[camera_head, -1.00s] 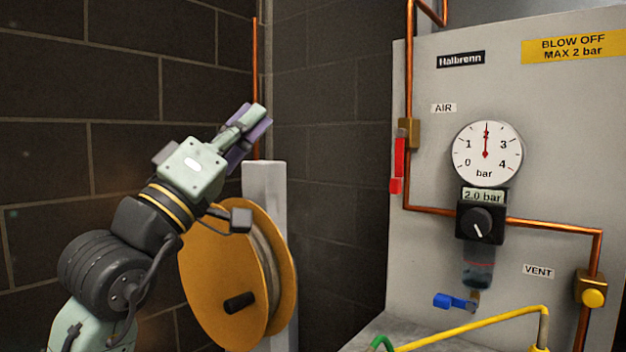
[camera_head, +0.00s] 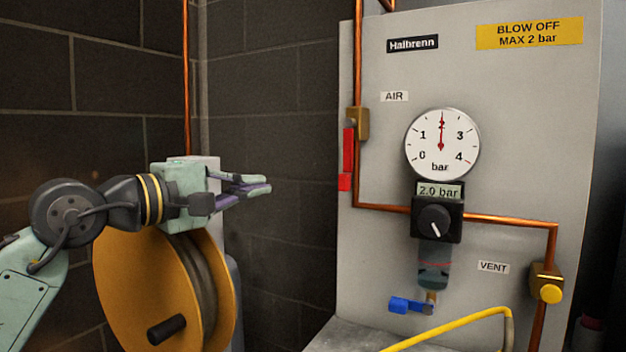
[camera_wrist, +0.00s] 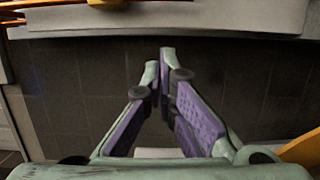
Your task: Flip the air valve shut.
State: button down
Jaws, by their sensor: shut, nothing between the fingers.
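The air valve has a brass body (camera_head: 358,123) on the copper pipe, under the AIR label (camera_head: 394,96). Its red lever (camera_head: 347,155) hangs straight down, parallel to the vertical pipe. My gripper (camera_head: 268,184) is level and points right towards the panel, left of the red lever and a little lower in the head view, clearly apart from it. In the wrist view my gripper (camera_wrist: 160,62) has its fingertips together with nothing between them. I cannot make out the red lever in the wrist view.
The gauge (camera_head: 442,145) reads about 2 bar, above a regulator knob (camera_head: 434,222). A blue lever (camera_head: 408,305), a yellow vent button (camera_head: 550,293) and a yellow hose (camera_head: 450,326) are lower right. An orange reel (camera_head: 125,290) stands below my arm. Dark block wall lies behind.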

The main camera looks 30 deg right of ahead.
aim_at(347, 154)
jog(key=d+p, duration=0.3)
jog(key=d, duration=0.8)
jog(key=shift+s+d, duration=0.3)
jog(key=shift+s+f, duration=0.1)
jog(key=shift+s+d+n+b, duration=0.15)
jog(key=shift+n+b, duration=0.15)
jog(key=shift+b, duration=0.2)
